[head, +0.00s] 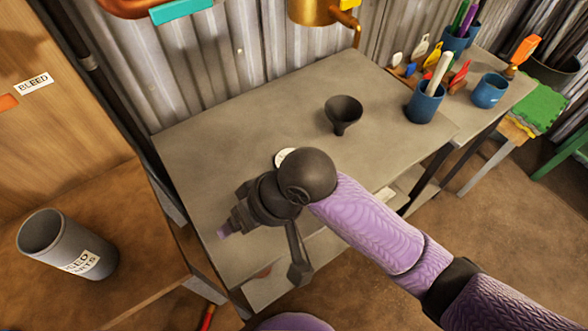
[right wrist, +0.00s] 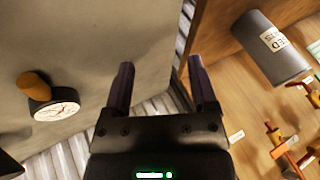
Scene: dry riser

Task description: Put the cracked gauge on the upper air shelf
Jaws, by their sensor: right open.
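The gauge (right wrist: 56,107) lies on the grey bench, left in the right wrist view; its round white face has dark crack-like lines, and a brown-orange stem joins its dark body. In the head view only a sliver of a white round face (head: 284,156) shows behind my right wrist. My right gripper (head: 228,228) is over the bench's front left part, open and empty. Its two dark fingers (right wrist: 161,75) stand apart, with the gauge off to their left and not between them. My left gripper is not in view. I cannot make out a shelf marked as the upper air shelf.
A dark funnel (head: 343,112) stands on the grey bench (head: 215,128). Blue cups (head: 425,103) with tools stand at right. A wooden unit with a BLEED label (head: 35,84) and a grey labelled cylinder (head: 68,245) is at left. The bench's back left is clear.

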